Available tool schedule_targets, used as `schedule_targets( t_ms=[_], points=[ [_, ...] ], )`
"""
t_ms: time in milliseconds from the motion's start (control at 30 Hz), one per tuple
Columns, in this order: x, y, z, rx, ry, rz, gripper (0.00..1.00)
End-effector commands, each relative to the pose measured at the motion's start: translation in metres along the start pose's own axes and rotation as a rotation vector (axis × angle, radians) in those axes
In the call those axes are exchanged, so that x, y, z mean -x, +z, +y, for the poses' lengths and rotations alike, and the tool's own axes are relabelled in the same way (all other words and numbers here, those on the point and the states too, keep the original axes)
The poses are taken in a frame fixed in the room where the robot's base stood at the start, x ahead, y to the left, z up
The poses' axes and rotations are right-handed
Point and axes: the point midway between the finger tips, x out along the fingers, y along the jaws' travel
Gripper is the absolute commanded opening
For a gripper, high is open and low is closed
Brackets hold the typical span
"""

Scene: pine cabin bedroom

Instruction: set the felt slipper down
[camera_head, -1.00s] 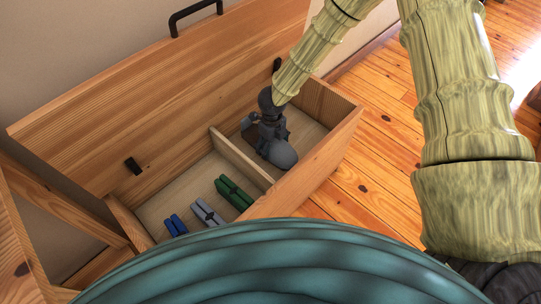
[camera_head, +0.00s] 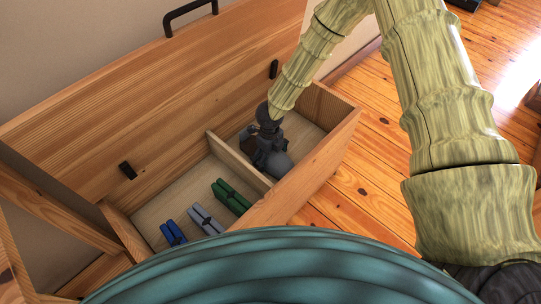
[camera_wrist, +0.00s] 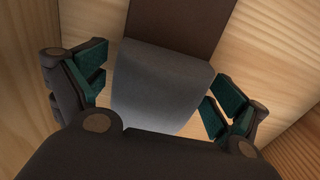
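The grey felt slipper (camera_wrist: 160,85) shows in the wrist view between my two fingers, with a dark brown part reaching to the top edge. In the head view its grey end (camera_head: 278,165) sits low in the right compartment of the wooden chest (camera_head: 312,168). My gripper (camera_wrist: 155,92) is right over it, fingers spread on either side. A gap shows between the left pad and the slipper; the right pad is close to its edge. In the head view my gripper (camera_head: 266,138) hides part of the slipper.
A wooden divider (camera_head: 238,160) splits the chest. The left compartment holds green (camera_head: 231,196), grey (camera_head: 206,219) and blue (camera_head: 173,233) clothespin-like items. The raised lid (camera_head: 150,100) stands behind. Chest walls close in around my gripper.

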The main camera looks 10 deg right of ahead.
Motion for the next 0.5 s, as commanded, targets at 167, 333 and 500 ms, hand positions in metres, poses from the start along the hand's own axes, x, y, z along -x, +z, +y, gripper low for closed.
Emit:
schedule_targets(
  t_ms=[167, 333, 500],
  points=[
    [0.0, 0.0, 0.0, 0.0, 0.0, 0.0, 1.0],
    [0.001, 0.0, 0.0, 0.0, 0.0, 0.0, 1.0],
    [0.016, 0.001, 0.0, -0.001, 0.001, -0.002, 1.0]
  ],
)
